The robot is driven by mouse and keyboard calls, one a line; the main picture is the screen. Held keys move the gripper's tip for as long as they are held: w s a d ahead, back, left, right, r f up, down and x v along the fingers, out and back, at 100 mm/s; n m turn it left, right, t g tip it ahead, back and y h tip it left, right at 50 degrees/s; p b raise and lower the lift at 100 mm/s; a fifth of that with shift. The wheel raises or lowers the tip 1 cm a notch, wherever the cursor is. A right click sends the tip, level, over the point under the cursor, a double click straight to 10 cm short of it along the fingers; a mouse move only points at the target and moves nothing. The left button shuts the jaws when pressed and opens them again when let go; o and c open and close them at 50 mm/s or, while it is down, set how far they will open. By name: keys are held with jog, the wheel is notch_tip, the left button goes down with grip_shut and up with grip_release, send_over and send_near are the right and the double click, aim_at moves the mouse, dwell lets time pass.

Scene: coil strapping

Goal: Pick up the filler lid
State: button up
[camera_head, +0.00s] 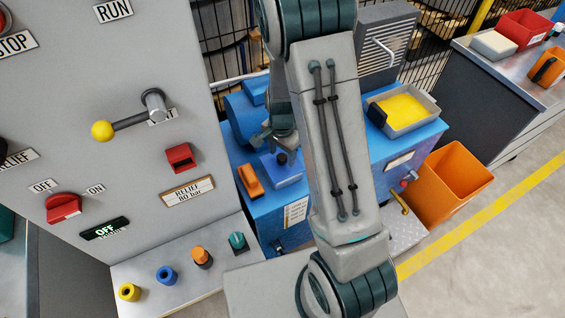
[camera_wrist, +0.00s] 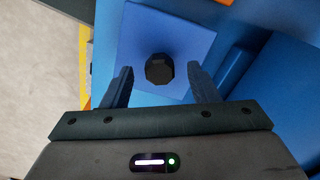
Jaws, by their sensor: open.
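The filler lid is a small dark faceted knob (camera_wrist: 159,69) on a lighter blue square plate in the wrist view. In the head view it shows as a dark knob (camera_head: 282,158) on the blue block (camera_head: 285,175) of the blue unit. My gripper (camera_wrist: 159,72) is open, with one finger to the left of the lid and one to the right. The lid appears between the fingertips, with a gap on both sides. How high the fingertips are above it I cannot tell. In the head view my gripper (camera_head: 272,140) is just above the lid, partly hidden by my arm.
An orange object (camera_head: 250,181) lies on the blue unit, left of the lid. A grey control panel (camera_head: 60,100) with a yellow-knobbed lever (camera_head: 103,131) stands at left. A tray of yellow material (camera_head: 428,118) and an orange bin (camera_head: 455,172) are at right.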

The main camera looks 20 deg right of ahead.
jog(key=shift+f, duration=0.2)
grip_shut()
jog(key=shift+r, duration=0.15)
